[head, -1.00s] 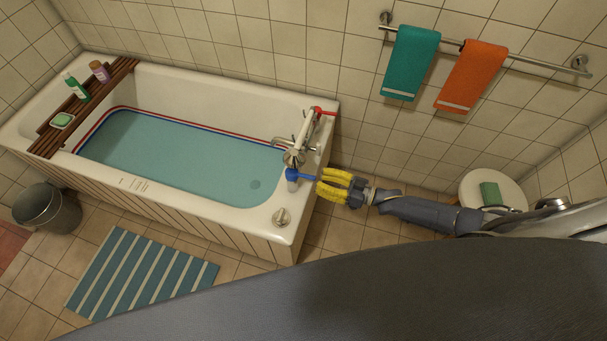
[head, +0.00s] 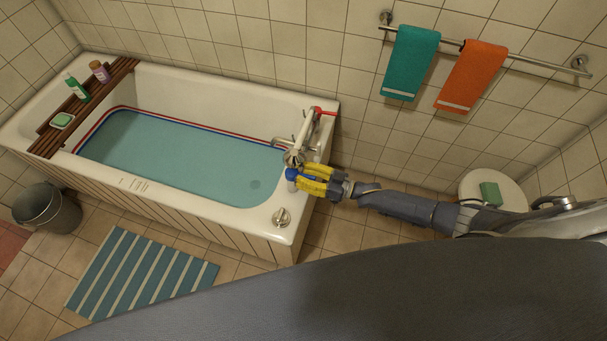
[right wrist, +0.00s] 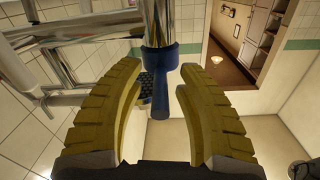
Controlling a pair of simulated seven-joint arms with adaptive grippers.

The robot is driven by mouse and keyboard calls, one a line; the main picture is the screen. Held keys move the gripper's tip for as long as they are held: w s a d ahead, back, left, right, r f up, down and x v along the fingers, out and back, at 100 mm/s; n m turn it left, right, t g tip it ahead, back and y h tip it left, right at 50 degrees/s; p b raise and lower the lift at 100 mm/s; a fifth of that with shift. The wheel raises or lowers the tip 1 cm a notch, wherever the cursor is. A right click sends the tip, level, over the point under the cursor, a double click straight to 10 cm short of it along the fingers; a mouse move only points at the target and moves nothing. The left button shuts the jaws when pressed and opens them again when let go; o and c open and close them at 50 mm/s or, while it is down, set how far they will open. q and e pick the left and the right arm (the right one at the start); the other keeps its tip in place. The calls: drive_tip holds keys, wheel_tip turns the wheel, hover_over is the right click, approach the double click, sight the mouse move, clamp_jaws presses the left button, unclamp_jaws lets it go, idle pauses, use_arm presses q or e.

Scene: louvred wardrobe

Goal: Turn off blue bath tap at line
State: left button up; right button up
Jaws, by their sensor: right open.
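The blue tap (head: 291,175) stands on the near right end of the bath, and its lever is largely hidden by my gripper in the head view. In the right wrist view the blue lever (right wrist: 160,98) hangs from a blue collar on a chrome post, between my two yellow fingers. My right gripper (head: 304,178) is open around the lever; in the right wrist view (right wrist: 158,105) gaps show on both sides. The bath water (head: 180,152) lies near a blue line (head: 215,133) with a red line above it. My left gripper is not in view.
A red-handled tap (head: 322,111) and chrome mixer (head: 294,156) stand just behind the blue tap. A round knob (head: 282,217) sits on the near rim. A towel rail (head: 480,52) and a stool (head: 497,190) are at the right.

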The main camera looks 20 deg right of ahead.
clamp_jaws()
drive_tip(key=shift+w+r, duration=0.1)
idle(0.3)
drive_tip(key=shift+a, duration=0.1)
